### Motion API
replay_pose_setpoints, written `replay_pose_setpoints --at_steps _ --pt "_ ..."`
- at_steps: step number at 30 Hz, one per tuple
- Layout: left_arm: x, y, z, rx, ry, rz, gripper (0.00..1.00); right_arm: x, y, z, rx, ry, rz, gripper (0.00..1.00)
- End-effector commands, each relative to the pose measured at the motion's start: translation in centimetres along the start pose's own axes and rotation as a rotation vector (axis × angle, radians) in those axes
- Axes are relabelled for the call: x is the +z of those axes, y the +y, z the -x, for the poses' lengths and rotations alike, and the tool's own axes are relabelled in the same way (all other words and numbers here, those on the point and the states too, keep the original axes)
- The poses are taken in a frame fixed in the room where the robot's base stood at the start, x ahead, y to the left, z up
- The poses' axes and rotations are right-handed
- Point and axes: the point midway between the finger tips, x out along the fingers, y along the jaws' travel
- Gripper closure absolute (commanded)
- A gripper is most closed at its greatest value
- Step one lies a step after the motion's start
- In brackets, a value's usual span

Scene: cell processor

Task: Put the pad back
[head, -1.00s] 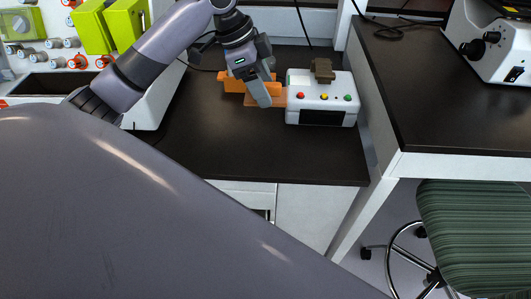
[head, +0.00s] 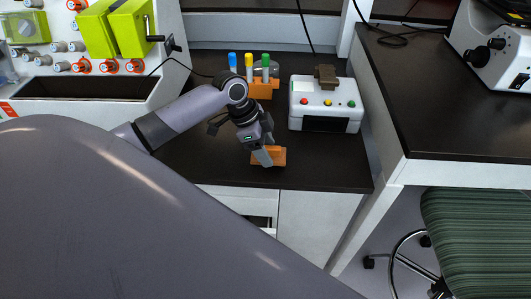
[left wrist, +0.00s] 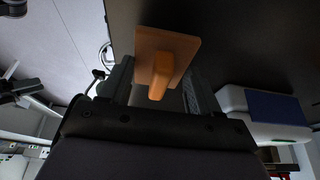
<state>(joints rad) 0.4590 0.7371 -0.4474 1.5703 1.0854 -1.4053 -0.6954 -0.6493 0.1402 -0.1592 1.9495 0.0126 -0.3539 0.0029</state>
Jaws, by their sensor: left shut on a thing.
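The pad (head: 276,157) is an orange plate with a raised grip, near the front edge of the dark counter in the head view. My left gripper (head: 262,156) is shut on it. In the left wrist view the pad (left wrist: 185,46) lies between the two fingers, its grip pointing toward the camera. I cannot tell whether the pad touches the counter or hangs just above it. My right gripper is in neither view.
A white box (head: 335,91) with coloured buttons stands behind and right of the pad. An orange rack (head: 262,90) with several coloured-cap tubes stands at the back. The dark counter (head: 320,160) is clear right of the pad. A green striped chair (head: 480,240) is at right.

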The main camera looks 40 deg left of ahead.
Motion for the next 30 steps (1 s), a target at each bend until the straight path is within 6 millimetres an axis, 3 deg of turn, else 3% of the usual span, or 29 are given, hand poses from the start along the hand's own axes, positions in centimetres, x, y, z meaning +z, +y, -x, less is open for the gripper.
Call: replay_pose_setpoints --at_steps 4,15,16,18,30 --pt "0.8 0.0 -2.0 0.000 0.000 0.001 1.00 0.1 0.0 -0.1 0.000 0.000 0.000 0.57" --pt "1.0 0.0 -2.4 0.000 -0.001 0.000 1.00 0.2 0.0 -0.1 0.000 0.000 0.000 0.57" --pt "1.0 0.0 -2.4 -0.001 -0.001 0.000 0.31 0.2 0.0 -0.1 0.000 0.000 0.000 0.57" --pt "1.0 0.0 -2.4 -0.001 -0.001 0.000 0.12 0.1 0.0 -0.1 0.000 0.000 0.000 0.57" --pt "0.8 -0.1 -1.5 -0.004 0.000 -0.001 0.12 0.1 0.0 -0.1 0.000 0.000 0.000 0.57"
